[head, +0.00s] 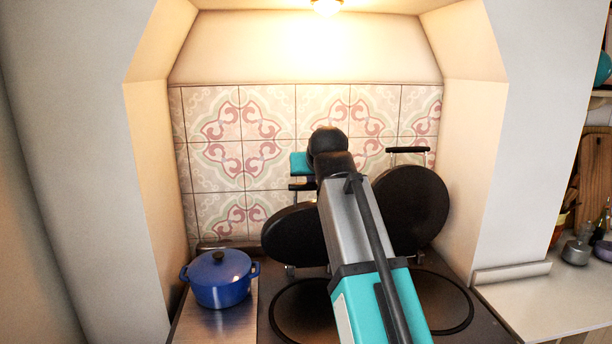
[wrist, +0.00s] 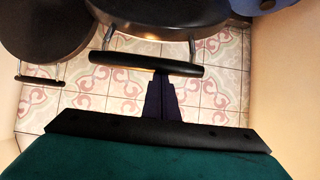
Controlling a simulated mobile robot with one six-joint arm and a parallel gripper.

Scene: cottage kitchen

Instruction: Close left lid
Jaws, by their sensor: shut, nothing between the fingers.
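The left lid (head: 290,236) is a round black cooker lid, raised at a tilt above its hotplate. Part of it is hidden behind my arm in the head view. The lid (wrist: 160,10) fills the top middle of the wrist view, with its black bar handle (wrist: 120,60) on two metal posts. My gripper (wrist: 161,84) is shut and empty. Its dark fingers point toward the handle, with their tips seen close beside it. I cannot tell whether they touch it. In the head view the fingers are not clearly seen.
The right lid (head: 415,208) stands raised against the tiled wall (head: 225,160). A blue pot (head: 220,280) with its cover on sits left of the hotplates. Alcove walls close in on both sides. A counter (head: 540,305) with small pots lies at the right.

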